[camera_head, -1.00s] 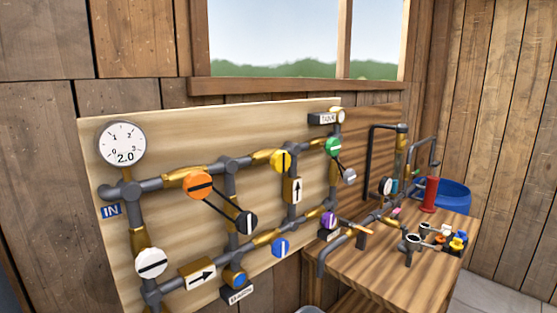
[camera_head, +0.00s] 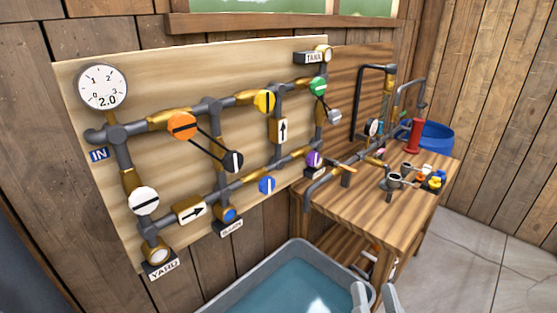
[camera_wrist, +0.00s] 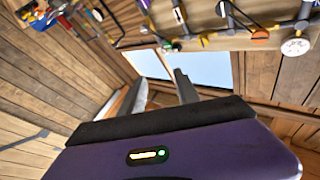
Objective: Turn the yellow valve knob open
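The yellow valve knob (camera_head: 264,100) is on the upper pipe of the board, between the orange knob (camera_head: 182,125) and the green knob (camera_head: 317,86). Its dark bar stands near upright, across the run of the pipe. In the wrist view a small yellow disc (camera_wrist: 203,40) near the top edge looks like the same knob. My gripper (camera_head: 375,297) is at the bottom edge of the head view, low and to the right of the knob, well apart from it. Its two fingers, also in the wrist view (camera_wrist: 160,90), are apart with nothing between them.
The pipe board (camera_head: 90,190) also carries a gauge (camera_head: 103,88) reading 2.0, and white, black, blue and purple knobs. A grey water tub (camera_head: 215,303) stands below. A wooden bench (camera_head: 375,215) with pipework and a red cylinder (camera_head: 413,136) is at the right.

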